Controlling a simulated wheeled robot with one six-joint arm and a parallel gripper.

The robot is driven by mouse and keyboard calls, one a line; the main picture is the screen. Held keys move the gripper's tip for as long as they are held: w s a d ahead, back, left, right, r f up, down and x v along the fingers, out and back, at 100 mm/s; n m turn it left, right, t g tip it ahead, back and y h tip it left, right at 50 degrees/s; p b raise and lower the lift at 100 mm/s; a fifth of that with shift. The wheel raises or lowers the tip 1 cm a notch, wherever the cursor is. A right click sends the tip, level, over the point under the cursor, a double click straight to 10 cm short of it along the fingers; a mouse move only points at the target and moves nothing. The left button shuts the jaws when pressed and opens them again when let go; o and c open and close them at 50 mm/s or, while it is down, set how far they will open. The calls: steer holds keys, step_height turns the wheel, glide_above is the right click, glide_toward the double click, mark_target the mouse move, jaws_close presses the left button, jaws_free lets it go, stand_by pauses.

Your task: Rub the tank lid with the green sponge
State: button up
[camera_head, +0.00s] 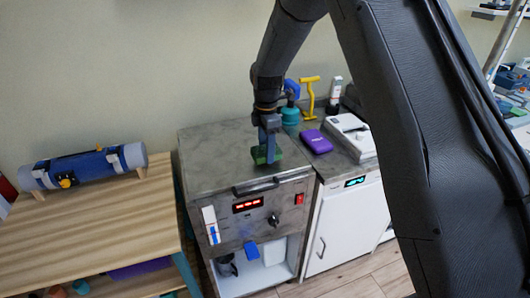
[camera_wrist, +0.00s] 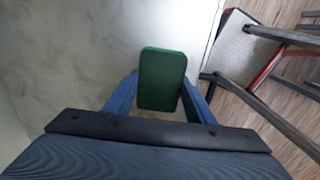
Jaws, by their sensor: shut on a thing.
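The green sponge (camera_wrist: 162,78) is between the two blue fingers of my gripper (camera_wrist: 158,100) in the wrist view. My gripper (camera_head: 267,152) is shut on it. In the head view the sponge (camera_head: 260,155) is at the front part of the grey, marbled tank lid (camera_head: 213,157), low over it or touching it; I cannot tell which. The lid is the flat top of a cabinet with a red display and a front handle. The lid also fills the left of the wrist view (camera_wrist: 60,60).
A purple box (camera_head: 316,141), a teal canister (camera_head: 290,115), a yellow T-shaped tool (camera_head: 309,97) and a white device (camera_head: 350,136) stand on the counter right of the lid. A wooden bench (camera_head: 90,222) with a blue roll (camera_head: 85,168) is at left. The lid's left part is clear.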

steer(key=shift+s+r+p, duration=0.1)
steer(key=shift+r+p, duration=1.2)
steer(key=shift+r, duration=1.7)
